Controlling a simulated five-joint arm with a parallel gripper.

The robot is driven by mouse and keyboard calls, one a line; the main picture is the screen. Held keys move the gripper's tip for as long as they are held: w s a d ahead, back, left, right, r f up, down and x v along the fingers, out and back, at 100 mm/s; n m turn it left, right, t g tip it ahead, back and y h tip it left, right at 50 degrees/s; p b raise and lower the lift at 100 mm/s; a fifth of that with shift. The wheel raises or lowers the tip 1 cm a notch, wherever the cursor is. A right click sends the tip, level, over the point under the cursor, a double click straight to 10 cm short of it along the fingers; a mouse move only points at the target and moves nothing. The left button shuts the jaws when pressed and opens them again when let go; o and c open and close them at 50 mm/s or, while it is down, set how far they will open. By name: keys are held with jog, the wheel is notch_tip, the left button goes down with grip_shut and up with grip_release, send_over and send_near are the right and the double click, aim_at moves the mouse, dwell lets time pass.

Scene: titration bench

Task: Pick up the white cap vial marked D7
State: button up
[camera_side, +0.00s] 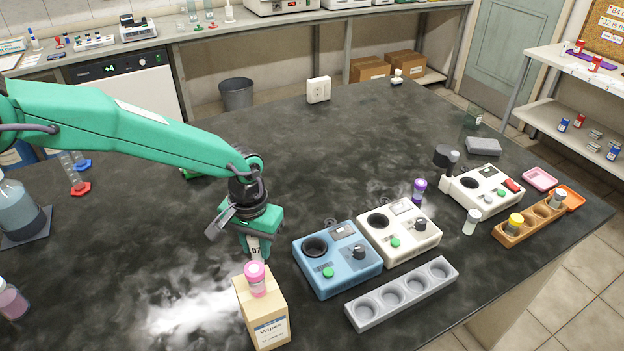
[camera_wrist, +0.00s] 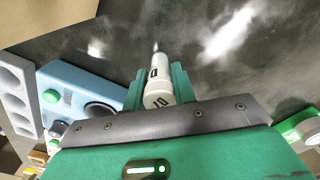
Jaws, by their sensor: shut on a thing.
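My gripper (camera_side: 247,246) points down over the dark bench, left of the blue device. The lower end of the vial is hidden in the side view behind a pink-capped vial (camera_side: 256,279) on a cardboard wipes box (camera_side: 263,314). I cannot tell whether the vial touches the bench.
Right of my gripper stand the blue device (camera_side: 337,262), a white device (camera_side: 400,232) and a grey rack (camera_side: 402,297) with empty wells. A purple-capped vial (camera_side: 419,188) stands behind them. A wooden rack (camera_side: 530,220) holds vials at the far right. The bench behind my gripper is largely clear.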

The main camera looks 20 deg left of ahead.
jog(key=shift+r, duration=5.05)
jog(key=shift+a, duration=0.1)
